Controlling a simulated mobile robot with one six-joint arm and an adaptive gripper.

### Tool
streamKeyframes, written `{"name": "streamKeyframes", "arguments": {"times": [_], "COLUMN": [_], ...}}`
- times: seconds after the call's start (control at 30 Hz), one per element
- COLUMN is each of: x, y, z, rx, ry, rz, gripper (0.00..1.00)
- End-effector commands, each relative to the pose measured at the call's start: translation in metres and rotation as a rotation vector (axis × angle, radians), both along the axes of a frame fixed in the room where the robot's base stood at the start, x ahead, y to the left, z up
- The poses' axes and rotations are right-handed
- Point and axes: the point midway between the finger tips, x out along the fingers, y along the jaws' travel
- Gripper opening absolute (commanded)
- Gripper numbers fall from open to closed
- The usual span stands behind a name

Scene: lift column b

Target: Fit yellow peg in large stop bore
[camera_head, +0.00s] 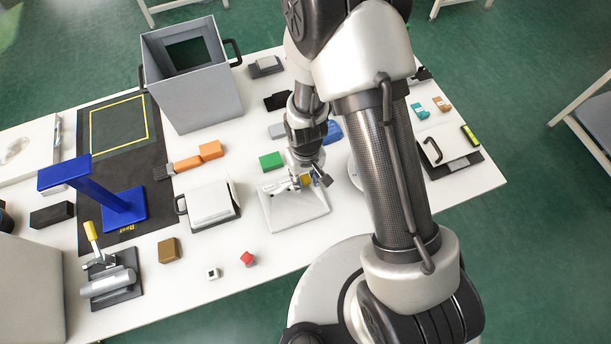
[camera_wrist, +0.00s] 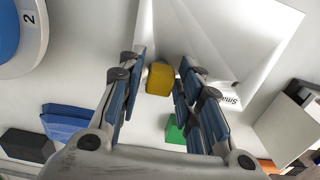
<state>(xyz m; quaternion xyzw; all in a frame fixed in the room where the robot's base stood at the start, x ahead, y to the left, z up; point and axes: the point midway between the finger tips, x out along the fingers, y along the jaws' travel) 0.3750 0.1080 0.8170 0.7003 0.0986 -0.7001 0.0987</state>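The yellow peg (camera_wrist: 160,79) shows between the two finger pads of my gripper (camera_wrist: 162,72) in the wrist view, with narrow gaps on both sides. My gripper looks open around it. In the head view my gripper (camera_head: 308,181) hangs low over the far right part of a white plate, and the yellow peg (camera_head: 307,179) shows at its fingers. The white plate (camera_head: 296,212) also fills the upper middle of the wrist view (camera_wrist: 225,35), where part of a printed word like "Small" is readable. I cannot make out the large stop bore.
A green block (camera_head: 271,161) lies just behind the plate. A white handled box (camera_head: 209,204) stands to its left. A round white and blue disc (camera_wrist: 18,40) marked 2 is close on the other side.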

Motion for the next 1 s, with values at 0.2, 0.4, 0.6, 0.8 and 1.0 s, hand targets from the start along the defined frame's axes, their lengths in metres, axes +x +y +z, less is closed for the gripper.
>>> {"name": "streamKeyframes", "arguments": {"times": [0.2,0.4,0.6,0.8,1.0], "x": [0.0,0.0,0.001,0.002,0.001], "y": [0.0,0.0,0.0,0.001,0.0], "z": [0.0,0.001,0.018,0.06,0.098], "rx": [0.0,0.0,0.001,0.002,0.001], "ry": [0.0,0.0,-0.004,-0.007,-0.004], "rz": [0.0,0.0,0.0,0.0,0.0], "gripper": [0.44,0.44,0.44,0.44,0.44]}}
